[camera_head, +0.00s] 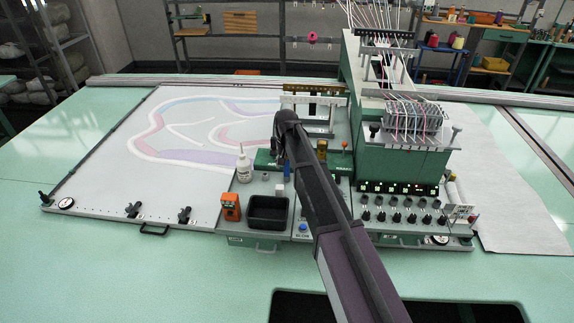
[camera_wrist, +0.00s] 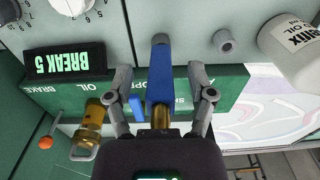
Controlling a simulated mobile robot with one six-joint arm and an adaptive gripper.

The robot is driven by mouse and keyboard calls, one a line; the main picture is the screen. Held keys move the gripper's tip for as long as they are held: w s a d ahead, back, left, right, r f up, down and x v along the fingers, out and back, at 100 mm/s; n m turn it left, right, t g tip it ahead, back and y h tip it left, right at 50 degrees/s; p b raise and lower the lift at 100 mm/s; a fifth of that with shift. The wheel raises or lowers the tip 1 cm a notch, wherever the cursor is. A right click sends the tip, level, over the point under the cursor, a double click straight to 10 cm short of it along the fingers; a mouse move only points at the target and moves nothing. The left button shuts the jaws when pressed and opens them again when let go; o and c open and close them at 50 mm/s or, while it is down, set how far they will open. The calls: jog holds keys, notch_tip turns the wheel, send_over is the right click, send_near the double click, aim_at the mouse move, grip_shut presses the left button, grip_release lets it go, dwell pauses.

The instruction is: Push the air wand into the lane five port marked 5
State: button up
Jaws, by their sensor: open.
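A blue wand-like tool (camera_wrist: 159,72), which I take to be the air wand, stands between the fingers of my gripper (camera_wrist: 158,92) in the wrist view. It has a grey tip at one end and a brass-coloured part at the other. My fingers are open, one on each side, with a gap showing near their tips. In the head view a blue piece (camera_head: 287,171) shows just left of my arm, near the green rack. A black display (camera_wrist: 64,62) reads "BREAK 5". The port marked 5 cannot be made out; labels on the machine front (camera_head: 398,188) are too small to read.
A brass oiler-like fitting (camera_wrist: 90,128) and an orange-knobbed lever (camera_wrist: 46,142) stand beside the wand. A white bottle (camera_head: 244,167), a black bin (camera_head: 268,211) and an orange device (camera_head: 230,207) are close by. The tufting machine (camera_head: 400,150) rises to the right.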

jog(key=shift+s+f+b, duration=0.45)
jog(key=shift+f+b, duration=0.1)
jog(key=shift+w+r+b, duration=0.1)
jog(key=shift+w+b, duration=0.05)
jog(key=shift+b, duration=0.25)
jog(key=shift+r, duration=0.1)
jog(key=shift+w+d+r+p, duration=0.1)
jog(key=shift+w+r+p, duration=0.4)
jog(key=shift+w, duration=0.25)
jog(key=shift+w+f+p, duration=0.15)
jog(key=shift+w+p, duration=0.25)
jog(key=shift+p, duration=0.5)
jog(key=shift+p, duration=0.75)
